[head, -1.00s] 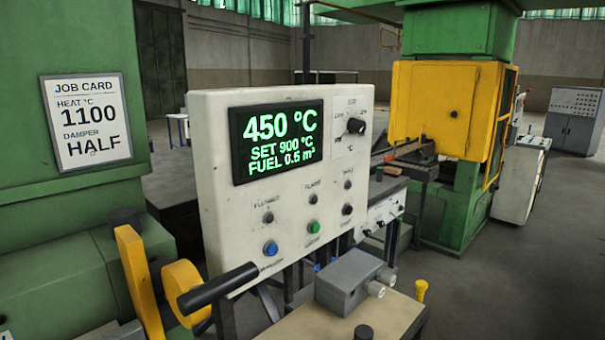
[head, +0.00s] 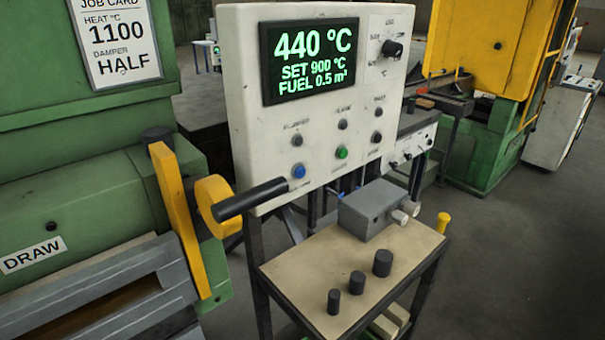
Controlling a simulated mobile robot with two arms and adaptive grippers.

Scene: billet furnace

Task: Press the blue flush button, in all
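The blue flush button (head: 298,171) is on the lower left of the white control panel (head: 240,100), below a dark lamp. A green button (head: 341,153) and a dark button (head: 374,137) sit to its right in the same row. The panel's display (head: 310,58) reads 440 °C, SET 900 °C, FUEL 0.5 m³. A black handle (head: 250,199) on a yellow lever (head: 213,197) sticks out just below and left of the blue button without covering it. Neither of my grippers is in the head view.
A small table (head: 300,268) stands below the panel with a grey box (head: 375,208) and several dark cylinders. The green furnace (head: 80,200) is at left with a job card (head: 116,42) reading 1100, HALF. A yellow-guarded machine (head: 490,50) stands at back right. Floor at right is clear.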

